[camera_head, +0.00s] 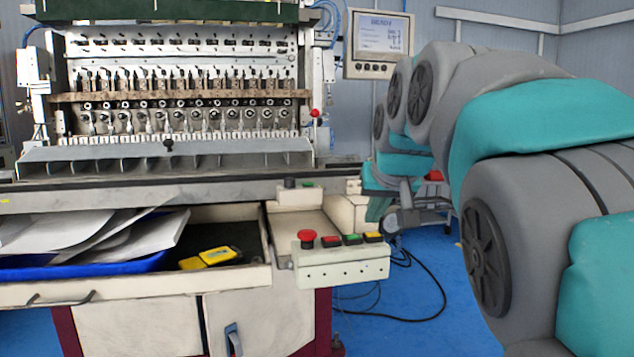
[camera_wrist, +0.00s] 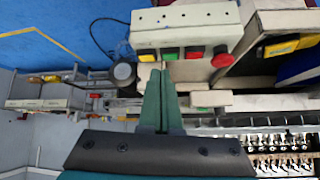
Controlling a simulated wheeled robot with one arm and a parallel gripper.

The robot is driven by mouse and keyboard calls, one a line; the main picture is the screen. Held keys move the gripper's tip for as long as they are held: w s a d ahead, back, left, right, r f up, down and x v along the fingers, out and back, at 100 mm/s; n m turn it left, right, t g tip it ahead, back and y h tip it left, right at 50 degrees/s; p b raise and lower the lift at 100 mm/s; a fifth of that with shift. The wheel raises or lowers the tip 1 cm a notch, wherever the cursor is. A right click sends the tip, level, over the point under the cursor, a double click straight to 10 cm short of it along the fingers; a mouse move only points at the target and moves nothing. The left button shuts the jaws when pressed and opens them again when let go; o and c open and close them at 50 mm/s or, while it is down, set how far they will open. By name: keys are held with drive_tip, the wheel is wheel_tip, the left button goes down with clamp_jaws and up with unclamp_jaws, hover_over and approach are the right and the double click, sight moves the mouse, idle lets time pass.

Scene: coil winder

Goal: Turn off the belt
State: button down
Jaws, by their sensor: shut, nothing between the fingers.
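A pale control box (camera_head: 340,268) sticks out at the front right of the winding machine. On it, from left to right in the head view, are a red mushroom button (camera_head: 307,238), a flat red button (camera_head: 332,240), a green button (camera_head: 353,239) and a yellow button (camera_head: 373,237). The wrist view shows the row reversed, with the flat red button (camera_wrist: 194,52) beside the green button (camera_wrist: 170,54). My gripper (camera_wrist: 160,72) is shut and empty. Its fingertips appear just below the green button in that view; contact cannot be told. No belt is clearly visible.
The winding machine (camera_head: 180,65) stands behind the box. An open drawer (camera_head: 150,287) to its left holds papers, a blue tray and a yellow device (camera_head: 219,256). A display (camera_head: 380,40) hangs at upper right. Cables (camera_head: 415,317) lie on the open blue floor.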

drive_tip(key=w+a+r+n+t+y+b, duration=0.2)
drive_tip(key=w+a+r, duration=0.3)
drive_tip(key=a+r, duration=0.5)
wheel_tip(320, 180, up, 2)
drive_tip(key=shift+w+r+n+t, duration=0.2)
drive_tip(key=shift+r+n+t, duration=0.1)
drive_tip(key=shift+t, duration=0.6)
drive_tip(key=shift+f, duration=0.1)
hover_over(308, 184)
wheel_tip(308, 184, down, 4)
drive_tip(key=shift+s+d+f, duration=0.1)
drive_tip(key=shift+d+f, duration=0.05)
drive_tip(key=shift+f, duration=0.05)
drive_tip(key=shift+s+f, duration=0.25)
drive_tip(key=shift+f, duration=0.35)
drive_tip(key=shift+s+d+f, duration=0.1)
drive_tip(key=shift+s+f, duration=0.05)
drive_tip(key=shift+f, duration=0.55)
drive_tip(key=shift+s+d+f, duration=0.1)
drive_tip(key=shift+f, duration=0.55)
